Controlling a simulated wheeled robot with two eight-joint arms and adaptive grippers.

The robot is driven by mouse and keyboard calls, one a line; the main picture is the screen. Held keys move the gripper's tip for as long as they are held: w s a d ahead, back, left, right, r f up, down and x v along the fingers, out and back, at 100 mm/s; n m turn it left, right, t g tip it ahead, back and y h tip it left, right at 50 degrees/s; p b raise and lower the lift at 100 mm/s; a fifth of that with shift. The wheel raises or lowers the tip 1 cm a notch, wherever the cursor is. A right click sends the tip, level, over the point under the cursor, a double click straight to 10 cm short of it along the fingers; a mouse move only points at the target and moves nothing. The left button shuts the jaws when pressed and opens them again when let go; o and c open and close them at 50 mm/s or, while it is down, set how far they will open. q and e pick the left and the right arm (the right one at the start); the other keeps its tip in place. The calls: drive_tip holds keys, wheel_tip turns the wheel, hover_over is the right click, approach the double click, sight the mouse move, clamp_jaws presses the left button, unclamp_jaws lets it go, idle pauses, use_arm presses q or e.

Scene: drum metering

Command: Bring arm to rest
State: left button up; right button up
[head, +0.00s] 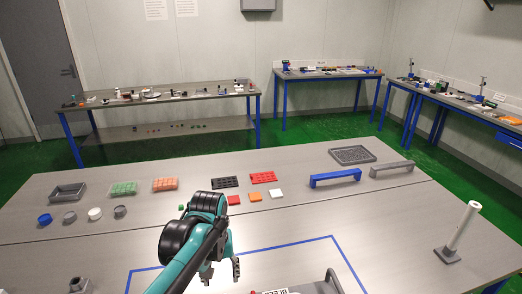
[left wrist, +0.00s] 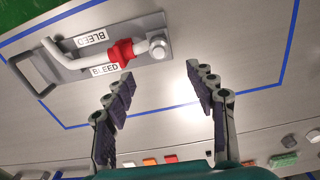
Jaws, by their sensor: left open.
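My left gripper (head: 219,272) hangs over the near part of the grey table, inside a blue tape outline. In the left wrist view its two fingers (left wrist: 161,74) are spread wide with nothing between them. A grey plate (left wrist: 75,68) carries a white bent pipe, a red collar (left wrist: 125,52) and labels reading BLEED. It lies beyond the fingertips, apart from them. My right gripper is in neither view.
Blue (head: 335,178) and grey (head: 392,169) handles, an empty grey tray (head: 67,193) and several small coloured blocks stand farther back. A white upright post (head: 463,226) stands at the right. The tabletop between the tape outline and this post is mostly clear.

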use_arm(q)
drive_tip(key=s+a+f+m+t, duration=0.1)
drive_tip(key=s+a+m+t, duration=0.1)
drive_tip(key=s+a+t, duration=0.2)
drive_tip(key=shift+s+a+m+t, duration=0.25)
drive_tip(key=shift+s+t, duration=1.25)
drive_tip(key=shift+s, duration=1.5)
